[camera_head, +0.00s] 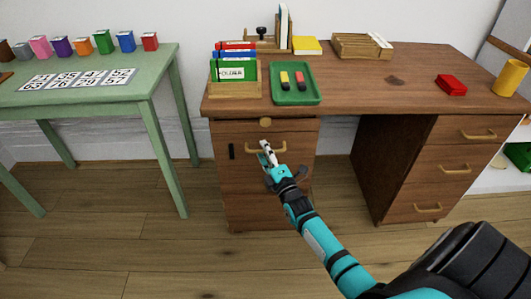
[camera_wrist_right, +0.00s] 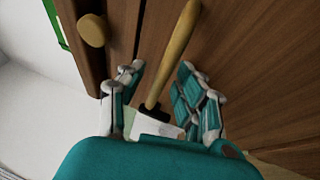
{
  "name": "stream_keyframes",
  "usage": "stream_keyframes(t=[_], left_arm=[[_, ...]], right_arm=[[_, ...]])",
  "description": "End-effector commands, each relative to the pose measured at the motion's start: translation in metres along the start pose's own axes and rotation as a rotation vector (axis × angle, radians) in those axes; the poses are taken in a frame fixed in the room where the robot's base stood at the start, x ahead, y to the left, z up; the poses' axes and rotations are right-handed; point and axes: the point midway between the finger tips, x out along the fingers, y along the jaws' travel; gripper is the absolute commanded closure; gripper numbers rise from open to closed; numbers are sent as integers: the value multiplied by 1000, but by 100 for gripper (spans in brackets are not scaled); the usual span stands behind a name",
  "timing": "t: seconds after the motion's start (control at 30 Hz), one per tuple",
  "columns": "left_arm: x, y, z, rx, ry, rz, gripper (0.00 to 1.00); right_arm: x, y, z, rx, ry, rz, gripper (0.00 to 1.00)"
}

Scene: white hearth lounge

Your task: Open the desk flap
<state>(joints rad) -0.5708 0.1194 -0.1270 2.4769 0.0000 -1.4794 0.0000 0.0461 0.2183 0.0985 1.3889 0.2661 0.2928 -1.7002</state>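The desk flap (camera_head: 245,180) is the brown wooden front on the desk's left pedestal, and it looks closed. It has a tan bar handle (camera_head: 252,150) near its top, and the handle also shows in the wrist view (camera_wrist_right: 176,50). My right gripper (camera_head: 266,152) is at the handle; in the wrist view its teal fingers (camera_wrist_right: 162,82) are spread with the bar between them. Gaps show on both sides of the bar, so it is not clamped. My left gripper is out of view.
A round knob (camera_head: 265,122) sits above the flap, and a black strip (camera_head: 231,151) is at its left. A green tray (camera_head: 296,97) and folder rack (camera_head: 236,86) stand on the desktop (camera_head: 365,95). A green table (camera_head: 110,90) stands left; the floor before the flap is clear.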

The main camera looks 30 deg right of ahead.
Motion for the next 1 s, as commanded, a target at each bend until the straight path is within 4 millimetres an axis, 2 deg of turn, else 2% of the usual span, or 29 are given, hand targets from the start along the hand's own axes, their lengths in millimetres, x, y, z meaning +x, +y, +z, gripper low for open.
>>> stream_keyframes(t=[0.23, 0.5, 1.0], left_arm=[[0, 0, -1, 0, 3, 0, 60], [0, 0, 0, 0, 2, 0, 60], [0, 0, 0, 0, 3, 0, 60]], right_arm=[[0, 0, 0, 0, 0, -1, 67], [0, 0, 0, 0, 0, 0, 100], [0, 0, 0, 2, 0, 2, 100]])
